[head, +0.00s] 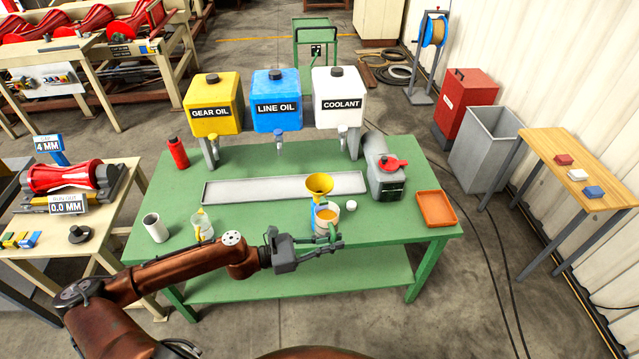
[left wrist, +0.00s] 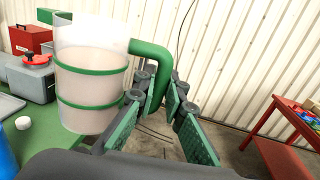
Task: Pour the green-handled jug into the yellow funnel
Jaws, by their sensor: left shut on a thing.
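The green-handled jug (head: 326,218) is clear with green bands and holds an orange-looking liquid in the head view. It is roughly upright in front of the yellow funnel (head: 320,183), which sits on a blue container (head: 317,205) on the green table. The left wrist view shows the jug (left wrist: 88,85) and its green handle (left wrist: 155,58). My left gripper (head: 335,241) is shut on the handle; its fingers also show in the left wrist view (left wrist: 160,112). I cannot tell whether the jug's base touches the table. My right gripper is not in view.
A grey tray (head: 225,190) lies behind the jug.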

